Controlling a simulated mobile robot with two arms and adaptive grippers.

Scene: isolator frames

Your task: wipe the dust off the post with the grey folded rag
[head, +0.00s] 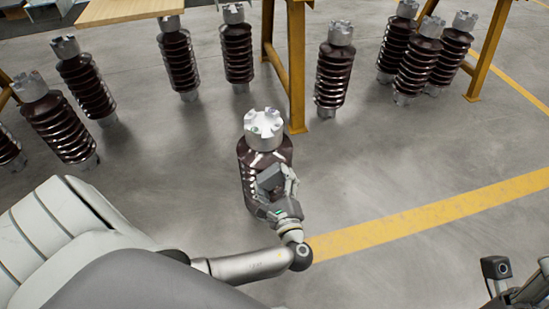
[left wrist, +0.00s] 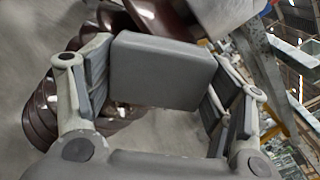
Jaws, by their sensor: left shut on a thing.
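The post is a dark brown ribbed insulator with a silver notched cap (head: 264,122), upright on the floor in the middle of the head view. Pale marks show on its upper ribs (head: 250,160). My left gripper (head: 276,184) is in front of the post and hides part of its ribs. It is shut on the grey folded rag (head: 269,179), a dark grey block between the fingers in the left wrist view (left wrist: 162,72). The post's ribs show behind the rag there; I cannot tell whether they touch. My right gripper (head: 518,283) is partly cut off at the lower right.
Several similar insulators (head: 332,75) stand at the back and left. Yellow frame legs (head: 297,70) rise behind the post, and a wooden top (head: 130,9) is at the upper left. A yellow floor line (head: 430,217) runs to the right over clear grey floor.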

